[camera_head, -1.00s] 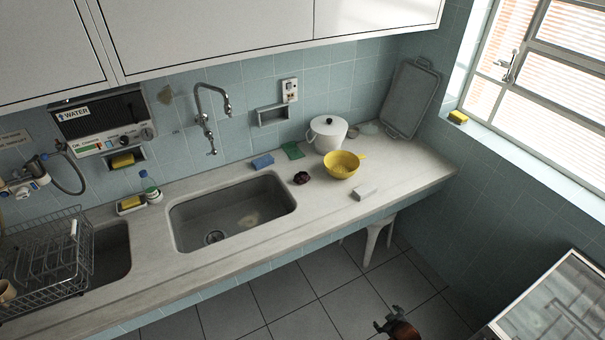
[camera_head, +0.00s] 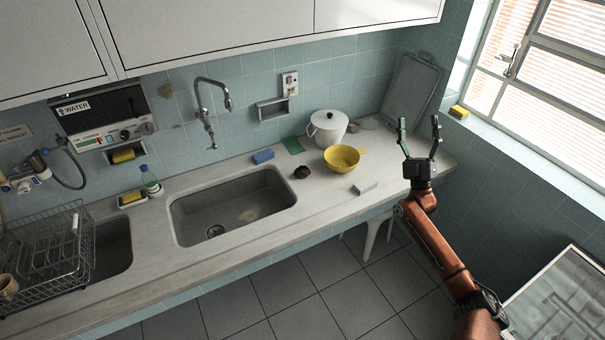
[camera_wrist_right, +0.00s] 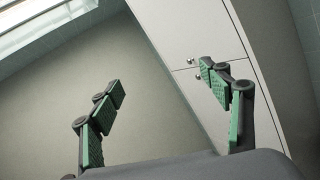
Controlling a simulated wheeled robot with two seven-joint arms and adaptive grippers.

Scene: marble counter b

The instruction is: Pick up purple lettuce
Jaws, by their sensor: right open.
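The purple lettuce (camera_head: 301,172) is a small dark purple-red lump on the counter, between the sink and the yellow bowl. My right gripper (camera_head: 419,125) is raised at the right end of the counter, to the right of the yellow bowl and well apart from the lettuce. Its fingers are spread and empty, pointing up in the picture. In the right wrist view the green-padded fingers (camera_wrist_right: 168,85) stand apart with only wall and cabinet doors behind them. The lettuce is not in that view. My left gripper is not in view.
A yellow bowl (camera_head: 342,159) stands right of the lettuce, with a white pot (camera_head: 328,127) behind it. A pale block (camera_head: 365,187) lies near the front edge. A blue sponge (camera_head: 263,156) and green cloth (camera_head: 293,145) lie behind. The sink (camera_head: 232,208) is left.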

